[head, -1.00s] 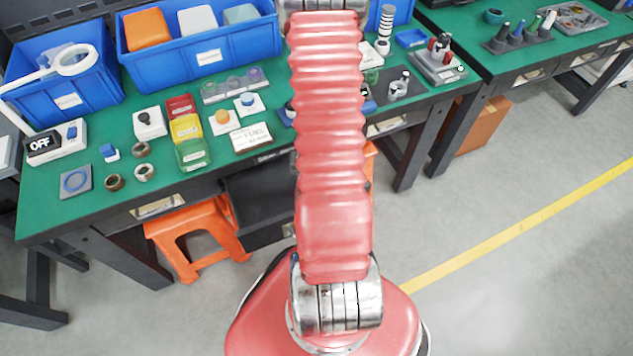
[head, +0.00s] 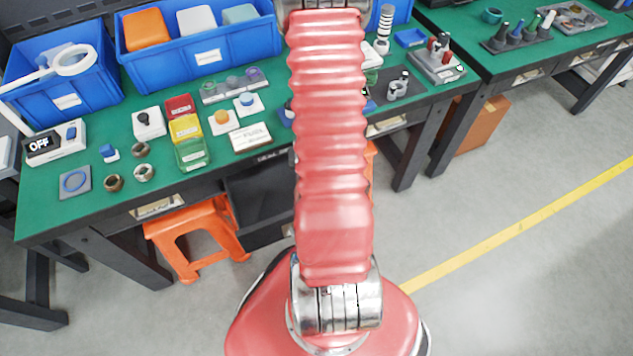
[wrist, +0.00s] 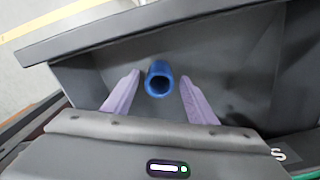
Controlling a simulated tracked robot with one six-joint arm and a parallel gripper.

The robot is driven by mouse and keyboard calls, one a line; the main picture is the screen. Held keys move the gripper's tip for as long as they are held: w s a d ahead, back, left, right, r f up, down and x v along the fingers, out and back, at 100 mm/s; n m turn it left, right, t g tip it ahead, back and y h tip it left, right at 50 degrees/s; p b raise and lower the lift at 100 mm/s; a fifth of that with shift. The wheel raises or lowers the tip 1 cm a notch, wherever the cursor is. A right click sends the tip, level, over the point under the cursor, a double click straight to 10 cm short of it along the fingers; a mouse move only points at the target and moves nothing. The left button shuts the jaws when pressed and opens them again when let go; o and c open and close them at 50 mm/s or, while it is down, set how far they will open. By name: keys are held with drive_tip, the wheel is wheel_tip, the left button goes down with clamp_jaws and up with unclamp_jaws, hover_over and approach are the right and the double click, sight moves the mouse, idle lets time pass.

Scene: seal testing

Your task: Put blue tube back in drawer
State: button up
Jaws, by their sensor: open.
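The blue tube (wrist: 159,80) is in the wrist view, its open end facing the camera. My gripper (wrist: 160,75) has its two purple fingers apart, one on each side of the tube, with gaps between them and the tube. The dark grey drawer (wrist: 240,55) is open around the tube and fingers. The tube appears to be inside it, but I cannot tell exactly how it rests. In the head view the drawer (head: 258,200) shows below the table's front edge, partly behind my arm. My arm hides the gripper and tube there.
The green tabletop (head: 75,215) holds small parts and blue bins (head: 200,50). An orange stool (head: 197,235) stands under the table, left of the drawer. The drawer's rim (wrist: 150,28) runs close beyond the fingers. Open floor lies to the right.

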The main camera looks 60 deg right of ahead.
wheel_tip(320, 180, up, 10)
idle(0.7)
drive_tip(key=shift+r, duration=0.1)
idle(0.5)
drive_tip(key=shift+w, duration=0.1)
